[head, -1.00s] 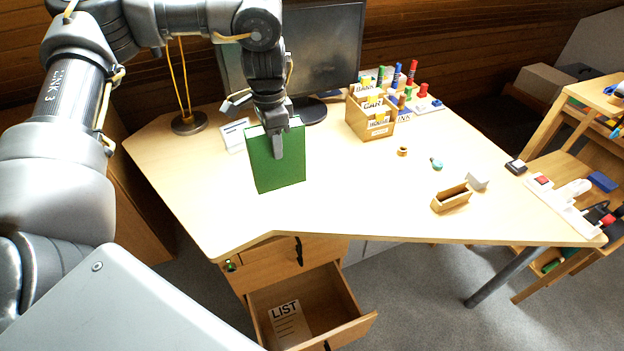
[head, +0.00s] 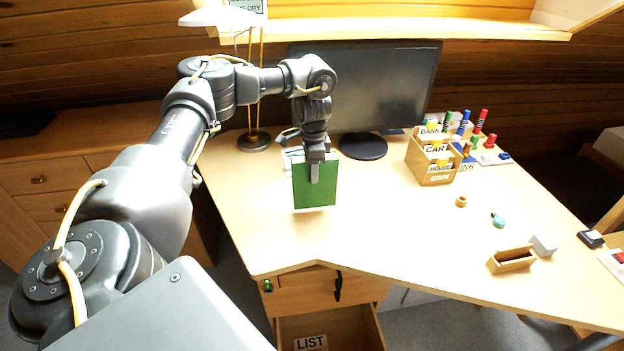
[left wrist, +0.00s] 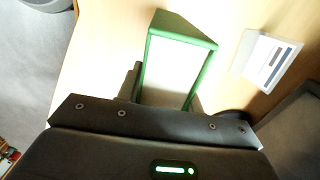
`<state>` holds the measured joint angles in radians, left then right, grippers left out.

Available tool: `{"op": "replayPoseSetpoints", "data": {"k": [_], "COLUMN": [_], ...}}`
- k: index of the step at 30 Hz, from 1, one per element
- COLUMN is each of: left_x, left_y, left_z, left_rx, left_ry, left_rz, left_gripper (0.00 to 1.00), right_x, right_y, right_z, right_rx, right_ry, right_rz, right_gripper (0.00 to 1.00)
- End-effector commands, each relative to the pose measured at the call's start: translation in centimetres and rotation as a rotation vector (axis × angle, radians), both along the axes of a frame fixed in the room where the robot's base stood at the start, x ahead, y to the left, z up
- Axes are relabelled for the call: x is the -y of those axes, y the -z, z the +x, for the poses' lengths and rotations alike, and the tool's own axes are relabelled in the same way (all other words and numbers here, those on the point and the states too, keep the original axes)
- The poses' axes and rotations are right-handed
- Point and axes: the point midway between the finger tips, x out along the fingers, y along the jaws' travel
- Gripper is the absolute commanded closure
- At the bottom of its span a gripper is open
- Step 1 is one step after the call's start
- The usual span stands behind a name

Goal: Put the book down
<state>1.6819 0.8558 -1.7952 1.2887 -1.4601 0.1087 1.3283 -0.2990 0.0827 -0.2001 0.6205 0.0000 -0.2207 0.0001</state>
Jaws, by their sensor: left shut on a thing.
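A green book (head: 327,183) is upright over the left part of the desk in the head view. My left gripper (head: 315,170) is shut on its upper part, one finger lying down the front cover. In the left wrist view the book (left wrist: 180,30) shows its green cover edges and white pages between the fingers. I cannot tell whether its lower edge touches the desk (head: 390,235). My right gripper is not in view.
A monitor (head: 385,85) and a lamp base (head: 254,142) stand behind the book. A card sorter (head: 436,172), a small wooden tray (head: 511,263) and markers (head: 480,122) are to the right. An open drawer (head: 372,328) juts out below the desk. The desk's middle is clear.

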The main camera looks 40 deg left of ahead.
Motion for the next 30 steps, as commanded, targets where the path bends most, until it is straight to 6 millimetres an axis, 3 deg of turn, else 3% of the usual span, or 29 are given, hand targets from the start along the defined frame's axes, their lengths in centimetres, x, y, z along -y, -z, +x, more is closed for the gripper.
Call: {"op": "replayPoseSetpoints", "data": {"k": [4, 12, 25, 26, 30], "left_x": [-0.2, -0.5, -0.5, -0.5, -0.5], "left_y": [0.3, 3.5, 3.9, 3.9, 3.9], "left_z": [0.2, 0.2, 0.2, 0.2, 0.2], "left_rx": [0.001, -0.001, 0.000, -0.001, -0.001], "left_ry": [0.000, 0.000, 0.000, 0.000, 0.000], "left_rz": [-0.001, -0.001, 0.000, 0.001, 0.001], "left_gripper": [1.00, 1.00, 1.00, 0.60, 0.42], "right_x": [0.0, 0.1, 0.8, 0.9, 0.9], "right_y": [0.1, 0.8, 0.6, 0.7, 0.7], "right_z": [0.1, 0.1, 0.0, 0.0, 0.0], "right_rx": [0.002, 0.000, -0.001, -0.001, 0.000], "right_ry": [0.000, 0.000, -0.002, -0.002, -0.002], "right_rz": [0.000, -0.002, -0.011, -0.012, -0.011], "right_gripper": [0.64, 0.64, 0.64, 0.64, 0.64]}}
